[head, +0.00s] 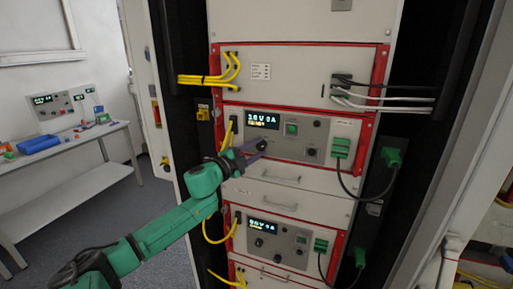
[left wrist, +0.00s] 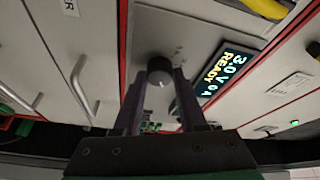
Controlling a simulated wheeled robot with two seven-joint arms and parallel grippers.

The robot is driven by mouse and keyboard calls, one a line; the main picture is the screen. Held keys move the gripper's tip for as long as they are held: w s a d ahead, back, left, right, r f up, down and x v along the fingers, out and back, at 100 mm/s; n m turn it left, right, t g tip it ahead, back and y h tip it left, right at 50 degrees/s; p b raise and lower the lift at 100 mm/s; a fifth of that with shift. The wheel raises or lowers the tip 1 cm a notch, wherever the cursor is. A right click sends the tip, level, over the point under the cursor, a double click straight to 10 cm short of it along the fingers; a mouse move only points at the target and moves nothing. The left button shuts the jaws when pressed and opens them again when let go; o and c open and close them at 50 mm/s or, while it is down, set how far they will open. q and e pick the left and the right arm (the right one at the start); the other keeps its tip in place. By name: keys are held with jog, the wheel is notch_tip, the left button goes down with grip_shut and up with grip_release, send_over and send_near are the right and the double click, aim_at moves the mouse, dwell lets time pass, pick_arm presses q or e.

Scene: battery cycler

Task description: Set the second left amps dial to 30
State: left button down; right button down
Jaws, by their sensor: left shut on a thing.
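The upper cycler unit (head: 292,150) has a lit display (head: 262,120). In the left wrist view the display (left wrist: 229,75) reads about 3.0V, 0A, READY. My left gripper (head: 259,147) reaches this unit's panel below the display. In the left wrist view its fingers (left wrist: 160,78) are shut on a round dark dial (left wrist: 159,70). The dial's label and pointer are too small to read. Another dial (head: 311,152) on the same panel sits to the right, apart from the gripper. My right gripper is not in view.
A lower unit with its own display (head: 262,225) and dials sits beneath. Yellow cables (head: 222,75) hang at the left of the rack, and green plugs with dark cables (head: 341,148) at the right. A side bench (head: 65,148) stands far left, with open floor before it.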

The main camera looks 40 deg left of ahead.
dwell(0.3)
pick_arm(q)
jog(key=shift+c, duration=2.3)
grip_release()
jog(key=shift+s+f, duration=0.25)
jog(key=shift+s, duration=0.25)
jog(key=s+b, duration=0.1)
jog(key=s, duration=1.2)
jog(key=shift+s+a+f, duration=0.25)
jog(key=shift+a+f, duration=0.05)
jog(key=shift+a, duration=0.05)
